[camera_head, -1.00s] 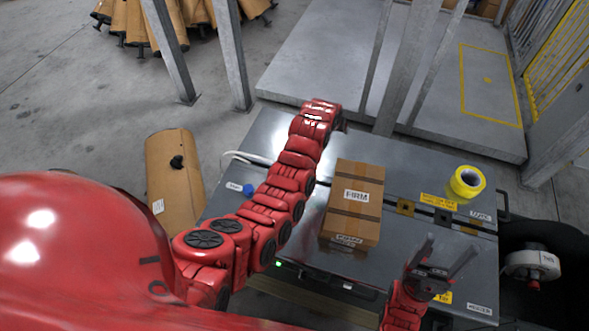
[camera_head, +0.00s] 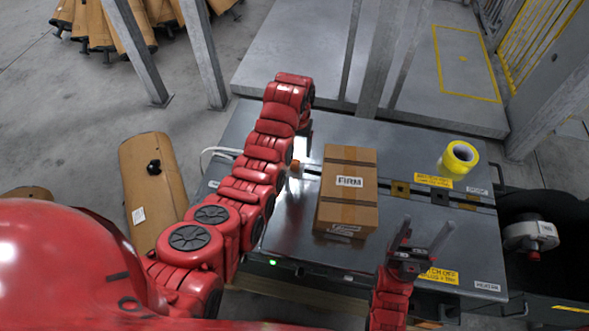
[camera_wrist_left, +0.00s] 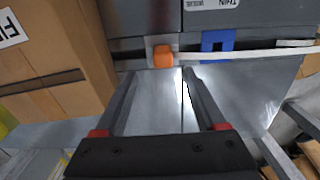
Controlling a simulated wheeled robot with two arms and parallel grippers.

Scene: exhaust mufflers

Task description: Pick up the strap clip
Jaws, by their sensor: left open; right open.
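A small orange clip (camera_wrist_left: 163,58) sits at the left part of a pale strap (camera_wrist_left: 262,54) in the left wrist view. It also shows as an orange spot (camera_head: 295,164) beside my left arm in the head view. My left gripper (camera_wrist_left: 158,76) is open and empty, its fingers pointing toward the clip, which lies just beyond the left fingertip. In the head view my left gripper (camera_head: 309,140) is mostly hidden behind its arm. My right gripper (camera_head: 426,228) is open and empty over the front right of the grey case.
A cardboard box (camera_head: 347,192) stands on the grey case (camera_head: 300,215), right of the clip. A yellow tape roll (camera_head: 459,157) sits at the back right. A blue bracket (camera_wrist_left: 217,41) lies at the strap. Metal posts (camera_head: 378,60) rise behind.

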